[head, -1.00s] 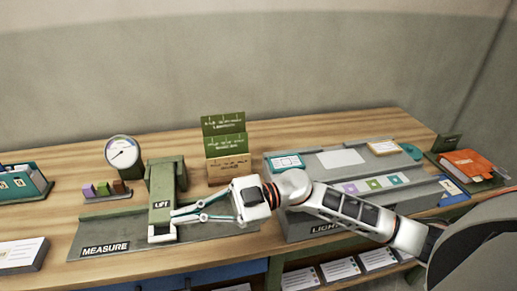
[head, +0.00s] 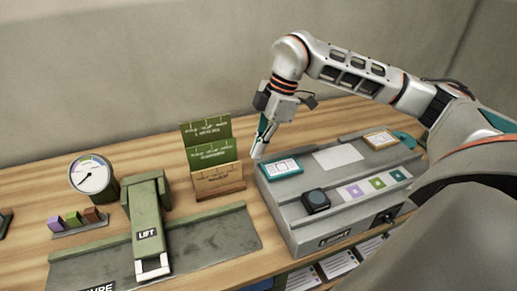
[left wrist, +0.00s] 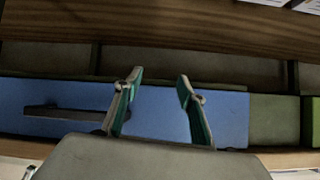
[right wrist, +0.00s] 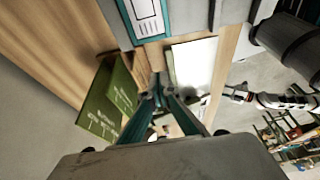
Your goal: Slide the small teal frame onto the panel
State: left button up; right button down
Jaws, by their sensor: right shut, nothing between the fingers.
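The small teal frame (head: 282,168), with a white printed face, lies flat at the back left corner of the grey light box. A blank white panel (head: 338,157) lies to its right on the same raised surface, with a gap between them. My right gripper (head: 259,152) points down, shut and empty, just beyond the frame's back left corner; I cannot tell whether it touches. In the right wrist view the teal frame (right wrist: 148,20) shows past the closed fingertips (right wrist: 160,85). My left gripper (left wrist: 160,76) is open and empty before a blue drawer front; it is outside the head view.
The lift press (head: 148,215) and a dial gauge (head: 92,176) are farther left. A dark knob (head: 316,201) and colour swatches (head: 378,183) sit on the box's front. An orange-edged frame (head: 380,139) lies back right.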

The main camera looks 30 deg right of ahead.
aim_at(318, 160)
pick_arm(q)
jog(key=shift+w+r+p, duration=0.15)
jog(key=shift+r+p, duration=0.25)
jog(key=shift+r, duration=0.15)
pick_arm(e)
jog(key=shift+s+d+f, duration=0.1)
jog(key=shift+d+f, duration=0.1)
jog(key=shift+f, duration=1.05)
jog(key=shift+d+f, duration=0.25)
jog(key=shift+f, duration=0.95)
jog(key=shift+s+d+f, duration=0.1)
jog(key=shift+d+f, duration=0.1)
jog(key=shift+f, duration=1.05)
jog(key=shift+d, duration=0.15)
